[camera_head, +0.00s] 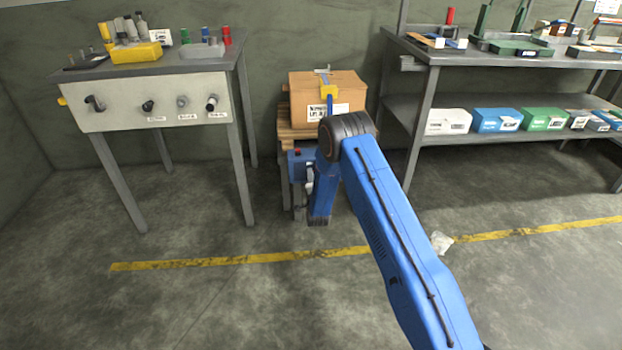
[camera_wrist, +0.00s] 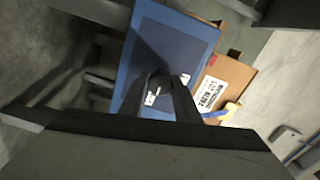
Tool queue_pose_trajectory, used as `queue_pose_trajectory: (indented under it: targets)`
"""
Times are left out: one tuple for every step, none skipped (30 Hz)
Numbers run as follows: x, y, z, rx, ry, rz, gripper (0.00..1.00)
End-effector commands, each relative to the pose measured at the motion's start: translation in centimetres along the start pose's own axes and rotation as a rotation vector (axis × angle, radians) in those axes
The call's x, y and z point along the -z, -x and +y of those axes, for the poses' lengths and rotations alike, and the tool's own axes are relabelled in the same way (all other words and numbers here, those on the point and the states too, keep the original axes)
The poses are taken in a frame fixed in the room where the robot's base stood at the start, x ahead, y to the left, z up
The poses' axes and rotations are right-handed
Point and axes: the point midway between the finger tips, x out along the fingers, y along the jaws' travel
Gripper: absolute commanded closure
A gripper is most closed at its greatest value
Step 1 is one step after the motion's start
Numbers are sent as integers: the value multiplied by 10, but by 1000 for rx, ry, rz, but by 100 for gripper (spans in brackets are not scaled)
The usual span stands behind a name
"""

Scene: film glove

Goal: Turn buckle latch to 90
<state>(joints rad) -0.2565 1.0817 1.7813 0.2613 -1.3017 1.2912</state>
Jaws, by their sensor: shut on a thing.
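In the wrist view, a blue-framed panel (camera_wrist: 190,38) with a darker blue face lies under my gripper (camera_wrist: 161,88). A dark rounded piece (camera_wrist: 160,82), which looks like the buckle latch, sits between my two dark fingers, and my gripper is shut on it. A small white mark shows beside it on the panel. The latch's angle cannot be read, as the fingers cover its sides. In the head view a blue box (camera_head: 296,164) stands low in front of the carton, partly behind my blue arm. The latch and fingertips cannot be made out there.
A cardboard carton (camera_head: 352,86) with a yellow tape dispenser (camera_head: 329,91) stands just behind. A grey table with a knobbed panel (camera_head: 150,103) is at left. A shelved workbench (camera_head: 440,59) with several small boxes is at right. The floor in front is mostly clear.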

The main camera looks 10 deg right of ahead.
Motion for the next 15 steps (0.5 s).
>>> queue_pose_trajectory:
  targets:
    - [1, 1, 2, -3, 0, 1, 66]
    - [1, 1, 2, -3, 0, 1, 59]
    - [1, 1, 2, -3, 0, 1, 52]
    - [1, 1, 1, -2, 0, 1, 52]
    - [1, 0, 1, -2, 0, 1, 52]
    - [1, 0, 1, -2, 0, 1, 52]
    - [0, 0, 1, -2, 0, 1, 52]
    - [0, 0, 1, -2, 0, 1, 52]
    - [0, 0, 1, -2, 0, 1, 52]
    - [0, 0, 1, -1, 0, 1, 52]
    - [0, 0, 1, -1, 1, 0, 52]
    - [0, 1, 1, -1, 1, 0, 52]
    - [0, 2, 1, -1, 1, 0, 52]
    - [0, 3, 1, -2, 1, 0, 52]
    - [0, 6, 1, -2, 1, 0, 52]
